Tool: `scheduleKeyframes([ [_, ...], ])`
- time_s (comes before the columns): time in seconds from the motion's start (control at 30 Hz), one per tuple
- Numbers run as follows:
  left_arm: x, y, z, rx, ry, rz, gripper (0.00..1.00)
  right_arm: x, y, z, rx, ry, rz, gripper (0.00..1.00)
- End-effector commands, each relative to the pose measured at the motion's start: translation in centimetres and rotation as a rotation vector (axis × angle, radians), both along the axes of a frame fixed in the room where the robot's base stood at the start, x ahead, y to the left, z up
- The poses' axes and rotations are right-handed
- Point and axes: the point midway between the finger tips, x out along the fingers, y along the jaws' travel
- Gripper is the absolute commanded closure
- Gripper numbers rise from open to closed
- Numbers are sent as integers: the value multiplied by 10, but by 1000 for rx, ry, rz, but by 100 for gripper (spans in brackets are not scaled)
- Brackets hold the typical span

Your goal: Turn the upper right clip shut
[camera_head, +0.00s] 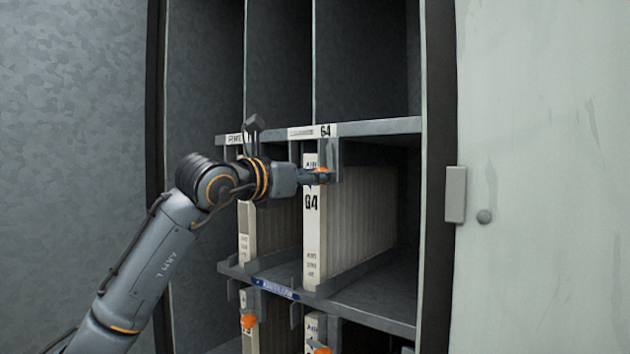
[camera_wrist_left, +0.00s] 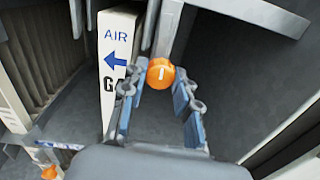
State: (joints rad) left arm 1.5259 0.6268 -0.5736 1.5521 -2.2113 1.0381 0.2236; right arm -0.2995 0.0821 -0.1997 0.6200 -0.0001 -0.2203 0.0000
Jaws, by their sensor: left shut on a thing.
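The upper right clip (camera_head: 322,170) is an orange knob on a grey bracket under the shelf edge, at the top front of the white G4 filter (camera_head: 312,235). In the left wrist view the orange clip (camera_wrist_left: 160,73) carries a short white mark, upright in the picture, and sits beside the filter's AIR arrow face (camera_wrist_left: 115,62). My left gripper (camera_head: 316,177) reaches in from the left at the clip. In the left wrist view its blue-padded fingers (camera_wrist_left: 158,90) stand on either side of the clip and hold it. My right gripper is not in view.
Another white filter (camera_head: 246,235) stands to the left, partly behind my left arm. Lower orange clips (camera_head: 248,321) show below the middle shelf, its edge marked by a blue label (camera_head: 275,288). Empty bays lie above. A pale door panel (camera_head: 540,200) stands at right.

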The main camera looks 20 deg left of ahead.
Motion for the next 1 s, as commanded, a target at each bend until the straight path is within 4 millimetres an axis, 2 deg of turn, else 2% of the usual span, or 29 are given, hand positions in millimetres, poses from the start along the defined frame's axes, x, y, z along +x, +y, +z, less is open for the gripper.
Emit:
scheduleKeyframes([
  [0.4,0,0,-3,-323,113,0,100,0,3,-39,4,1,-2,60],
  [1.0,0,1,-3,-861,308,0,100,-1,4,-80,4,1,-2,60],
])
